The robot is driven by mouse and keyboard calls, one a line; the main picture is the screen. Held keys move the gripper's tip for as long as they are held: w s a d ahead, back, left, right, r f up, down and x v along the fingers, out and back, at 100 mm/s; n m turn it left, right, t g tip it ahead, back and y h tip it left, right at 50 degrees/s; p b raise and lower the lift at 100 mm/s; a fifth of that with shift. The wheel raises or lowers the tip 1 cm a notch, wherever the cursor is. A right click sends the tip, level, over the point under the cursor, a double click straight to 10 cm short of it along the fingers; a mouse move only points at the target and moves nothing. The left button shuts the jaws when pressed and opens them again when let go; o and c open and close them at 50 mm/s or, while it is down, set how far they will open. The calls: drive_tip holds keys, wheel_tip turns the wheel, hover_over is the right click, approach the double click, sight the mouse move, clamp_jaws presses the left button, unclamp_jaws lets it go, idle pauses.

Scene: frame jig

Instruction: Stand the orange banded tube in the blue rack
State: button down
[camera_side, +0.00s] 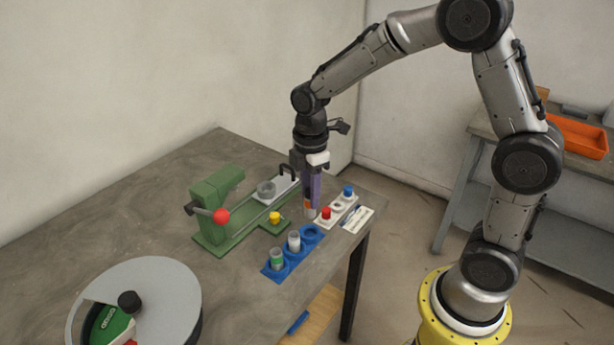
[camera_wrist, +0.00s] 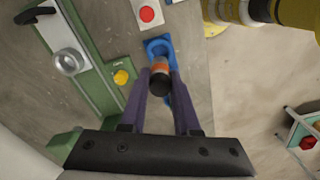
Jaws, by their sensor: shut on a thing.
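My gripper (camera_side: 311,203) is shut on the orange banded tube (camera_side: 309,212), which points down, roughly upright. In the wrist view the tube (camera_wrist: 160,69) shows its orange band and a dark end between the purple fingers (camera_wrist: 159,78). The blue rack (camera_side: 268,272) lies on the table just below and in front of it in the side view. The rack holds a green banded tube (camera_side: 277,259) and a white-grey tube (camera_side: 294,241); its far right hole (camera_side: 311,231) looks empty. The rack (camera_wrist: 158,44) is partly hidden behind the tube in the wrist view. The tube's height above the rack is unclear.
A green fixture (camera_side: 212,200) with a red ball handle (camera_side: 221,216) and a yellow knob (camera_side: 275,217) stands left of the gripper. A grey disc (camera_side: 165,285) sits front left.

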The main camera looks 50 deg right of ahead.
sight(310, 210)
drive_tip(key=shift+f, duration=2.25)
drive_tip(key=shift+f, duration=0.1)
drive_tip(key=shift+f, duration=1.1)
drive_tip(key=shift+c, duration=2)
unclamp_jaws()
drive_tip(key=shift+r, duration=0.15)
drive_tip(key=shift+r, duration=0.65)
drive_tip(key=shift+r, duration=0.1)
